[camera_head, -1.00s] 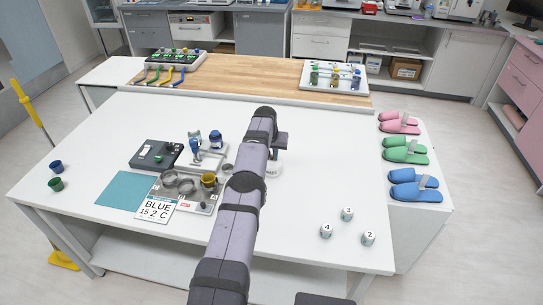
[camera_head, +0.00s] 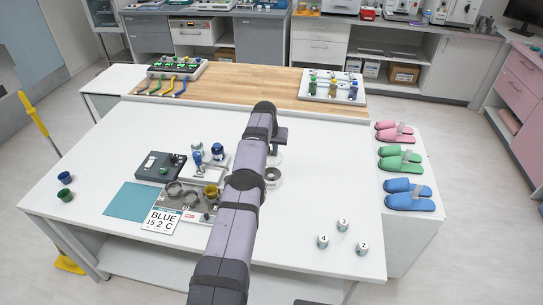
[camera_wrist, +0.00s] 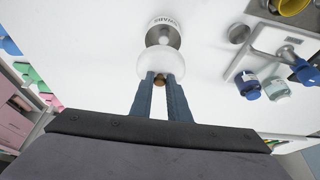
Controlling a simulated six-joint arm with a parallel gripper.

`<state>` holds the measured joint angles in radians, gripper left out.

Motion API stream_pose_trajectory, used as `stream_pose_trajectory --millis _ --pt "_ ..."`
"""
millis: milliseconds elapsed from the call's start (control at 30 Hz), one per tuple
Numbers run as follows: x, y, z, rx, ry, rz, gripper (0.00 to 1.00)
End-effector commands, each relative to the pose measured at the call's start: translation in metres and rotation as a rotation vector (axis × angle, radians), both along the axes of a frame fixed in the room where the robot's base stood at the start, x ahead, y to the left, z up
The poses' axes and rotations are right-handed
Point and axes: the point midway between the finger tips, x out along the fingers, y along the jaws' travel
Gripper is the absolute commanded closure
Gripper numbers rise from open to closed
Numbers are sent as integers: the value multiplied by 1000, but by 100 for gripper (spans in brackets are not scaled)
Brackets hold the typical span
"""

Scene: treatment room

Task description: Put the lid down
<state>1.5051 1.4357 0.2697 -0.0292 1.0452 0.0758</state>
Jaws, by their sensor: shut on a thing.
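My gripper (camera_wrist: 160,84) is shut on the small brown knob of a white, round lid (camera_wrist: 159,62) in the wrist view. The lid's far edge overlaps the near part of a white jar marked SWABS (camera_wrist: 165,21), which has a grey round area in its middle. In the head view the jar (camera_head: 273,184) stands on the white table just right of my arm, and its round top shows a grey inside. I cannot tell how high the lid is above the table.
A metal tray (camera_head: 198,215) with bowls and a yellow cup stands left of my arm. A blue bottle (camera_wrist: 248,86) and a pale bottle (camera_wrist: 276,89) stand right in the wrist view. Numbered containers (camera_head: 323,241) stand at the front right. The table (camera_head: 330,170) right of the jar is clear.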

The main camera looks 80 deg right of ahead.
Motion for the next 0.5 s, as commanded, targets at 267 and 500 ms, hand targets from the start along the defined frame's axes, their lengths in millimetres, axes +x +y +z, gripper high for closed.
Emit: stream_pose_trajectory --millis 267,500 --pt "-3 1 -3 -1 0 0 100" --pt "-9 9 -8 -2 -1 0 100"
